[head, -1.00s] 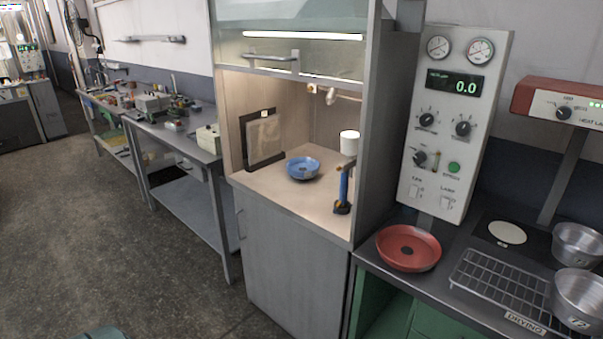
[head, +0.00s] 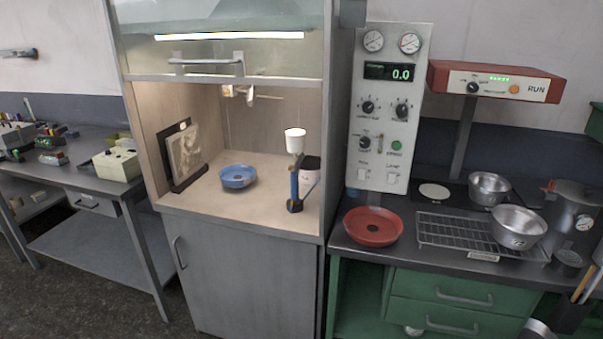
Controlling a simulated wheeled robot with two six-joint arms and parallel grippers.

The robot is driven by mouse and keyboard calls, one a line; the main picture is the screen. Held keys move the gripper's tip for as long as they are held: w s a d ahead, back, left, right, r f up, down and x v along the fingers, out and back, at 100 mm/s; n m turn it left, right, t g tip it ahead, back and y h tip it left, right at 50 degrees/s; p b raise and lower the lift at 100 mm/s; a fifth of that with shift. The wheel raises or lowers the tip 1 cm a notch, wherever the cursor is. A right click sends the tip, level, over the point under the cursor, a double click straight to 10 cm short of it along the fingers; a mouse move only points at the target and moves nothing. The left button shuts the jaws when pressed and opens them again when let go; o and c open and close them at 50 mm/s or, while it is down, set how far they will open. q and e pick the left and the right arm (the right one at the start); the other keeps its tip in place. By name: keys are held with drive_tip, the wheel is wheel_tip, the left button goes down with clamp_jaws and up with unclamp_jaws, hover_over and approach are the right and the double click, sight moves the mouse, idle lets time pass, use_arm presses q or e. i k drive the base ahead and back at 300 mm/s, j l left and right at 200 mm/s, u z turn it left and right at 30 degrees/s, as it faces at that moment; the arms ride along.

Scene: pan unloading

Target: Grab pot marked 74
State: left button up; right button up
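Two metal pots show at the right in the head view. The nearer pot (head: 519,227) sits on the right part of the wire rack (head: 447,231) and has a small dark mark on its front, too small to read surely. The farther pot (head: 489,188) stands behind it, near the red-topped heat lamp; I can read no number on it. Neither of my grippers is in view.
A red dish (head: 372,228) lies on the dark bench left of the rack. A metal canister (head: 578,203) stands at the far right. Green drawers (head: 440,288) are below the bench.

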sight(310, 167)
drive_tip(key=i+j+z, duration=0.35)
drive_tip(key=i+j, duration=0.15)
drive_tip(key=i+j+z, duration=0.3)
drive_tip(key=i+j, duration=0.25)
drive_tip(key=j, duration=0.1)
